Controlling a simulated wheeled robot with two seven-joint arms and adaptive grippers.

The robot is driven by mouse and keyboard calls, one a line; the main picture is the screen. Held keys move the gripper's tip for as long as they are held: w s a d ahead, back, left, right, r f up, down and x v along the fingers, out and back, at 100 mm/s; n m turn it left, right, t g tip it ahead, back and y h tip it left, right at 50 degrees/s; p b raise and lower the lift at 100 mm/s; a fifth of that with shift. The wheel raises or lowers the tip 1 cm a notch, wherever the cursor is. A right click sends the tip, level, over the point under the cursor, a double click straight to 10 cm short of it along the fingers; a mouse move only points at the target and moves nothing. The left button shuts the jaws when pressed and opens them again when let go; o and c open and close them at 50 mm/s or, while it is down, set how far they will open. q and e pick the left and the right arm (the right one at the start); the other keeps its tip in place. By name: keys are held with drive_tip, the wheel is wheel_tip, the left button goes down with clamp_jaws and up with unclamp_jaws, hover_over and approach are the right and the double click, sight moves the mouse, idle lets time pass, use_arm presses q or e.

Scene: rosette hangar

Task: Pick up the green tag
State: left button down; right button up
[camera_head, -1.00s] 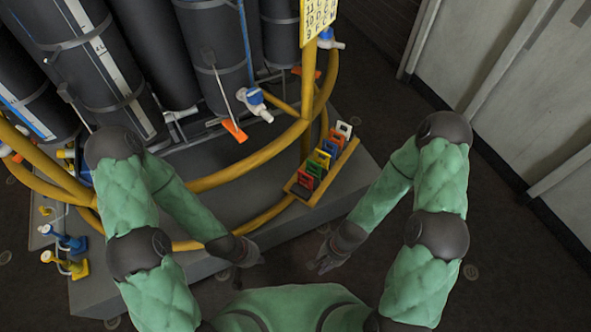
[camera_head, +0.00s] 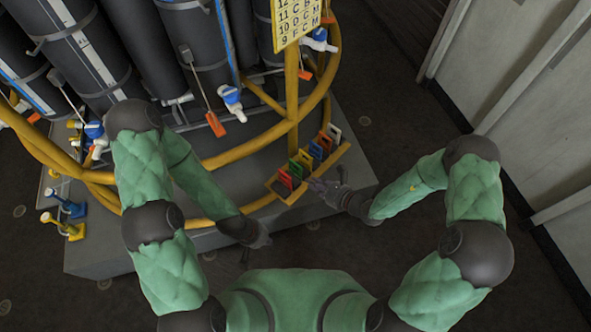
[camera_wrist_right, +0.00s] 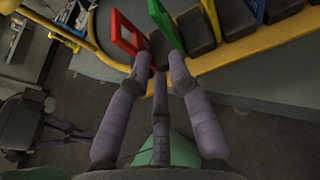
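The green tag (camera_head: 295,169) stands in a row of coloured tags on the yellow-edged rack, between the red tag (camera_head: 285,179) and the yellow tag. In the right wrist view the green tag (camera_wrist_right: 166,24) stands tilted just beyond the fingertips, with the red tag (camera_wrist_right: 124,34) to its left. My right gripper (camera_head: 315,185) is at the rack's near side; in the wrist view its fingers (camera_wrist_right: 162,62) are apart with nothing between them, just short of the green tag. My left gripper (camera_head: 264,241) hangs near the platform's front edge; its fingers are too small to read.
Blue, orange and white tags (camera_head: 334,132) continue the row to the right. The rack's yellow rail (camera_head: 325,172) runs along its near side. A curved yellow pipe (camera_head: 240,157) and an upright yellow post (camera_head: 291,95) stand behind. Dark cylinders (camera_head: 190,55) fill the back left.

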sight(298, 173)
drive_tip(key=x, duration=0.2)
drive_tip(key=b+x, duration=0.1)
drive_tip(key=x, duration=0.2)
drive_tip(key=shift+w+b, duration=0.3)
drive_tip(key=shift+w, duration=0.15)
drive_tip(key=b+x, duration=0.2)
drive_tip(key=x, duration=0.3)
drive_tip(key=shift+w, duration=0.2)
drive_tip(key=shift+t, duration=0.3)
clamp_jaws()
